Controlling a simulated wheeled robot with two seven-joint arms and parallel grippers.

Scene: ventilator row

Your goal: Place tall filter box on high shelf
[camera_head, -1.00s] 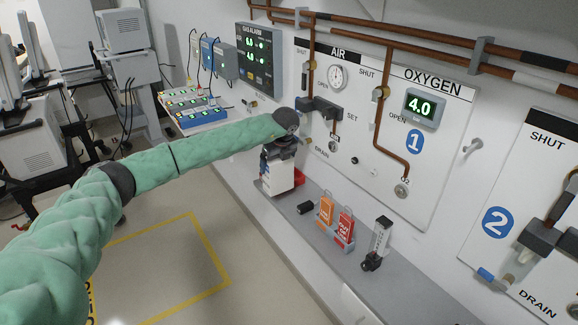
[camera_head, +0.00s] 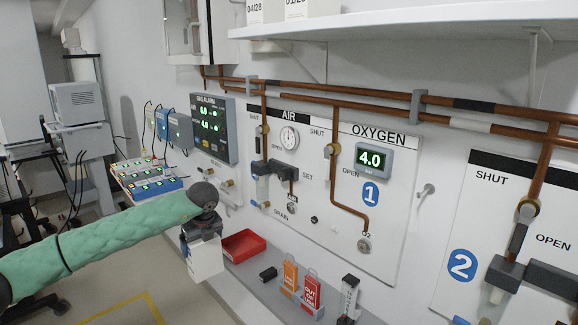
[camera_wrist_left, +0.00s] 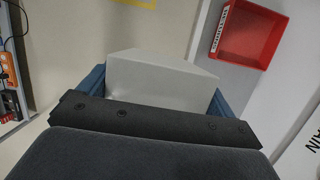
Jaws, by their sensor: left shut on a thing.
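My left gripper (camera_head: 202,236) is shut on a white box (camera_head: 206,262), the filter box, and holds it upright above the counter's left end. In the left wrist view the box (camera_wrist_left: 155,78) sits between the two blue fingers of the gripper (camera_wrist_left: 158,95). The gripper body hides part of the box. The high white shelf (camera_head: 430,24) runs along the wall at top right, well above the gripper. Two white boxes, marked 04/28 (camera_head: 255,12) and with another date (camera_head: 296,9), stand at its left end. My right gripper is not in view.
A red tray (camera_head: 244,245) sits on the counter just right of the held box; it also shows in the left wrist view (camera_wrist_left: 248,35). Orange and red tags (camera_head: 312,291) and a flowmeter (camera_head: 348,298) stand farther right. Copper pipes (camera_head: 385,108) cross the wall below the shelf.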

